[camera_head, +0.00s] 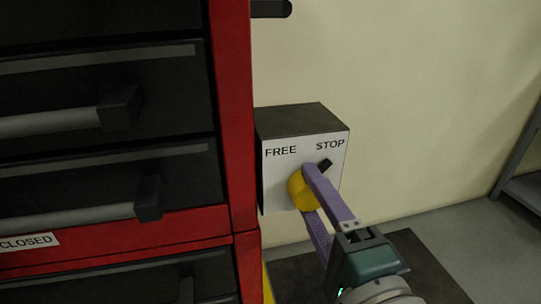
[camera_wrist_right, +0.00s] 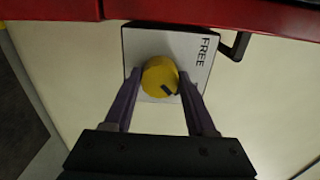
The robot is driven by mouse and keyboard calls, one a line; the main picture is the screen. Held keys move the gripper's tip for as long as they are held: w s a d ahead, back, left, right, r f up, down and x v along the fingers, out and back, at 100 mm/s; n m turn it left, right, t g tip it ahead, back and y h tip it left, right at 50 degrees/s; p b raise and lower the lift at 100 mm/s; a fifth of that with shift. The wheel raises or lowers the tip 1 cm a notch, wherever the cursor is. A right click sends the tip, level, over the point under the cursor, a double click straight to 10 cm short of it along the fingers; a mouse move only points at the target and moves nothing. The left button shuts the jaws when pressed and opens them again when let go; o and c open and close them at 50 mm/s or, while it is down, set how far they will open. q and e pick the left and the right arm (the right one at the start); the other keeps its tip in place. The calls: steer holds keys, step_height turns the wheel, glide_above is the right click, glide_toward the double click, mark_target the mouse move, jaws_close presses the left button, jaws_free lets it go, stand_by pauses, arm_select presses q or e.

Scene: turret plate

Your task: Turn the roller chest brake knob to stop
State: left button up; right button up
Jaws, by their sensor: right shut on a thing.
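The brake knob (camera_head: 297,190) is yellow, on the white face of a dark box (camera_head: 303,117) fixed beside the red roller chest (camera_head: 233,120). The face reads FREE at left and STOP at right. The knob's black pointer (camera_head: 324,165) slants up and right, towards the word STOP. My right gripper (camera_head: 305,191) has its purple fingers on either side of the knob and is shut on it. In the right wrist view the knob (camera_wrist_right: 157,73) sits between the fingertips (camera_wrist_right: 159,78); FREE shows, STOP does not. My left gripper is not in view.
The chest's dark drawers with grey bar handles (camera_head: 60,215) stand close at left, with a CLOSED label (camera_head: 27,241). A dark flat surface (camera_head: 430,270) lies below my right arm. A grey shelf (camera_head: 525,180) stands far right. The pale wall right of the box is clear.

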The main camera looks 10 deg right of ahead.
steer(key=o, duration=1.4)
steer(key=s+p, duration=0.1)
steer(key=s, duration=0.9)
steer(key=shift+d, duration=0.2)
